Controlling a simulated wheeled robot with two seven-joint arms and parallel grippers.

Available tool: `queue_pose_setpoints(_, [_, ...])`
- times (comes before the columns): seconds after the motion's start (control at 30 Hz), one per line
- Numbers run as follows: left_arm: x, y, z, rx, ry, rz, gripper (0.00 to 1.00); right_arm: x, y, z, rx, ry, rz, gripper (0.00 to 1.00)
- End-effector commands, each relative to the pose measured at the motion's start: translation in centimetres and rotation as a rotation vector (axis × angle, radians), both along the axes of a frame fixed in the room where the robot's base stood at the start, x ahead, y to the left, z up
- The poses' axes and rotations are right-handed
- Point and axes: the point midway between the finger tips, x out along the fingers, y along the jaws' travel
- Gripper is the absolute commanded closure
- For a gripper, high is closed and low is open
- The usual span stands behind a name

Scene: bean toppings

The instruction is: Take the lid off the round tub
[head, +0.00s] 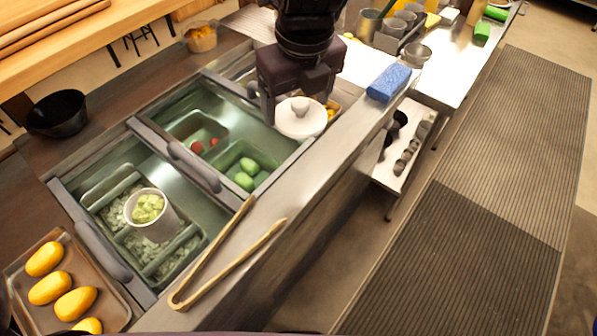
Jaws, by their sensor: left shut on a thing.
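The round tub (146,225) is white and stands upright, open at the top, with green mash (148,208) showing inside. It sits in the nearer sunken well, among green-tinted bins. A round white lid (301,122) with a knob is well apart from the tub, up and to the right, over the far right corner of the other well. My left gripper (297,98) comes in from the top and is shut on the lid; the exact grip at the knob is partly hidden. My right gripper is not in view.
Wooden tongs (228,262) lie on the metal counter edge. A tray (112,312) of yellow items is at the lower left, and a black bowl (57,113) at the left. A blue sponge (388,82) lies right of the lid. Sliding covers with grey handles (194,166) border the wells.

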Motion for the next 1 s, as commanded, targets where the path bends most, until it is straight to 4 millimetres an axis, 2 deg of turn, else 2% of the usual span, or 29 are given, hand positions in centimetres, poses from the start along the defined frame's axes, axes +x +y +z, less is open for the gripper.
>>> queue_pose_setpoints(0.03, [-0.1,0.0,-1.6,-0.001,0.01,0.0,0.5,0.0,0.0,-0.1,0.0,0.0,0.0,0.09])
queue_pose_setpoints(0.1, [-0.2,0.0,-3.5,-0.001,0.011,0.001,0.5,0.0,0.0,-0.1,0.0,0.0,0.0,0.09])
queue_pose_setpoints(0.4, [-0.1,0.0,-11.2,-0.002,0.007,0.005,0.5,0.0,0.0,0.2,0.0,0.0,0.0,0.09])
queue_pose_setpoints(0.5, [-0.1,0.0,-12.8,-0.002,0.005,0.005,0.5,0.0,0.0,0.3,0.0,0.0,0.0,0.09])
queue_pose_setpoints(0.67, [0.0,0.0,-14.1,-0.002,0.002,0.005,0.5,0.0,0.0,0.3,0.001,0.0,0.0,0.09])
queue_pose_setpoints(0.9, [-0.1,0.0,-17.3,-0.001,0.004,0.005,0.5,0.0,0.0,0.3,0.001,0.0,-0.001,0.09])
queue_pose_setpoints(1.0, [0.0,0.1,-17.7,-0.001,0.0,0.005,0.5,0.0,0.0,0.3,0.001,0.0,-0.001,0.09])
